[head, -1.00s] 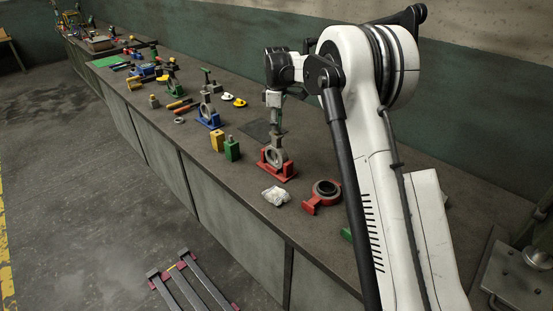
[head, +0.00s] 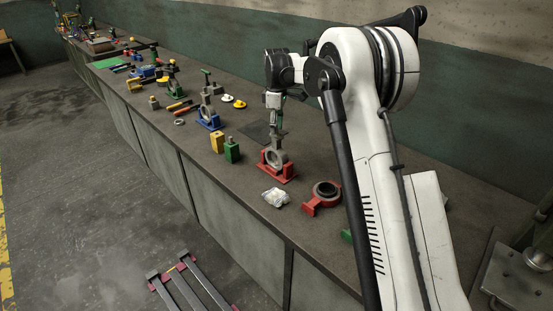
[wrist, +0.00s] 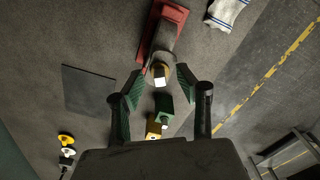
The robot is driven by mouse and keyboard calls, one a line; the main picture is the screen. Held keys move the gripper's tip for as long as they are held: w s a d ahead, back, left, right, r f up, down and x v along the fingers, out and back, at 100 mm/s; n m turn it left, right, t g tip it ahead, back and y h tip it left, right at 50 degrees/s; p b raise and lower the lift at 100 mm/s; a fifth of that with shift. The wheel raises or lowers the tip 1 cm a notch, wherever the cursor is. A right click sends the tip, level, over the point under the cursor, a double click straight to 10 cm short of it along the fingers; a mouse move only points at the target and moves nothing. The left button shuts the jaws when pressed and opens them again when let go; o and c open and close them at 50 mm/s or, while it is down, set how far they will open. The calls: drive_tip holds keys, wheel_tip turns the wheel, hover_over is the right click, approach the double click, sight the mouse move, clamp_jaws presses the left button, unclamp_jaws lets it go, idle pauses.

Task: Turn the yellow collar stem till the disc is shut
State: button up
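The valve casting on a red base (head: 277,172) stands on the bench, its grey ring (head: 276,157) upright. My gripper (head: 275,128) is above it, pointing down. A gap shows between the stem and each finger, so the gripper is open and empty. The red base (wrist: 172,14) also shows there. How far the disc in the ring is turned is too small to tell.
A yellow block (head: 217,142) and a green block (head: 232,150) stand left of the valve. A crumpled white cloth (head: 276,197) and a red ring casting (head: 322,197) lie near it. A blue-based valve (head: 209,120) stands further back. A dark mat (head: 262,133) lies behind.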

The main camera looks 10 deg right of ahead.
wheel_tip(320, 180, up, 12)
idle(0.6)
